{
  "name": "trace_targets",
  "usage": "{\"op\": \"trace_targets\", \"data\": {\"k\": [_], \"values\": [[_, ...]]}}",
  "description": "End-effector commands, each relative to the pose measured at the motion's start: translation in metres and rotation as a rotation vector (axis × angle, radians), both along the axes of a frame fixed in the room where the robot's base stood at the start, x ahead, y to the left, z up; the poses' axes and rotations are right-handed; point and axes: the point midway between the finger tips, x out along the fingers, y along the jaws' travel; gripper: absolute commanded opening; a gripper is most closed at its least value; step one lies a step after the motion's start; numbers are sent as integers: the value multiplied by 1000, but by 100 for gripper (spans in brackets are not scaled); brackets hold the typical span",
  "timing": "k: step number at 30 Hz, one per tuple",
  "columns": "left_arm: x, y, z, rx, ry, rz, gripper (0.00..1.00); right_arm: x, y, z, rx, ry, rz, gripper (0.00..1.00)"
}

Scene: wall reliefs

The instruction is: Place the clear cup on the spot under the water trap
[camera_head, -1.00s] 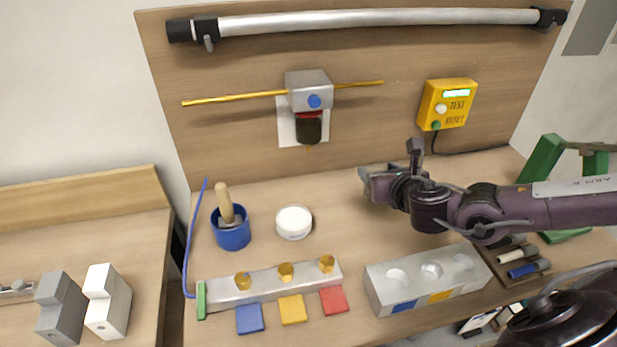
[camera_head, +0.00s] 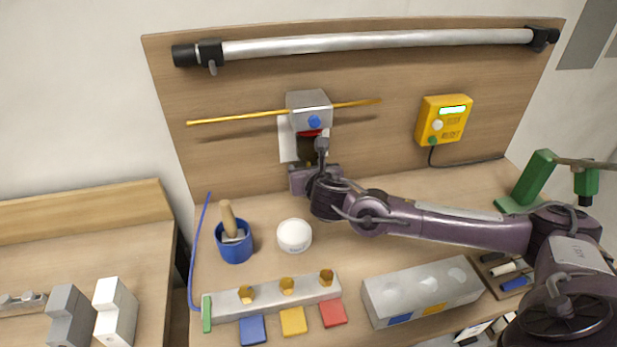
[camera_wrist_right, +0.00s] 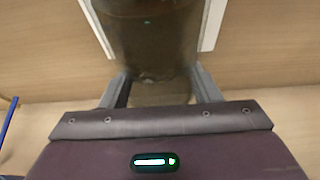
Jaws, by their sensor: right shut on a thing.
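The water trap is a grey block (camera_head: 309,108) with a blue knob on the wooden back panel, and a yellow rod runs out on both sides. A red ring and dark bowl (camera_wrist_right: 150,35) hang below it; in the head view my right arm partly covers the bowl. My right gripper (camera_head: 300,180) is just below and in front of the bowl. In the right wrist view its fingers are shut on the see-through, brownish-looking clear cup (camera_wrist_right: 160,94). The cup's outline is hard to make out. The spot under the trap is hidden. My left gripper is out of view.
A white round dish (camera_head: 294,236) and a blue pot with a wooden-handled tool (camera_head: 235,246) stand left of my right arm. A grey block with round hollows (camera_head: 422,290) lies in front. A yellow TEST/RESET box (camera_head: 443,120) is on the panel, and a green stand (camera_head: 530,180) is at right.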

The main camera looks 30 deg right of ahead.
Motion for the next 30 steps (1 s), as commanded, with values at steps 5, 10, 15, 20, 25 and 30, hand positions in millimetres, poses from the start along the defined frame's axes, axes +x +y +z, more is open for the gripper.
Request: {"op": "trace_targets", "data": {"k": [5,10,15,20,25,30], "values": [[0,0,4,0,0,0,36,0,0,-25,1,4,-1,30],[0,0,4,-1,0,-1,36,0,-1,-33,0,0,-2,30],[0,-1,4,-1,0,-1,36,-1,-1,-33,1,0,-1,30],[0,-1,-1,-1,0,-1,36,-1,-1,-37,0,1,-1,58],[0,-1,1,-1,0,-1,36,-1,-1,-36,0,1,-1,78],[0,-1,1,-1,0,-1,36,-1,-1,-36,0,1,-1,78]]}}
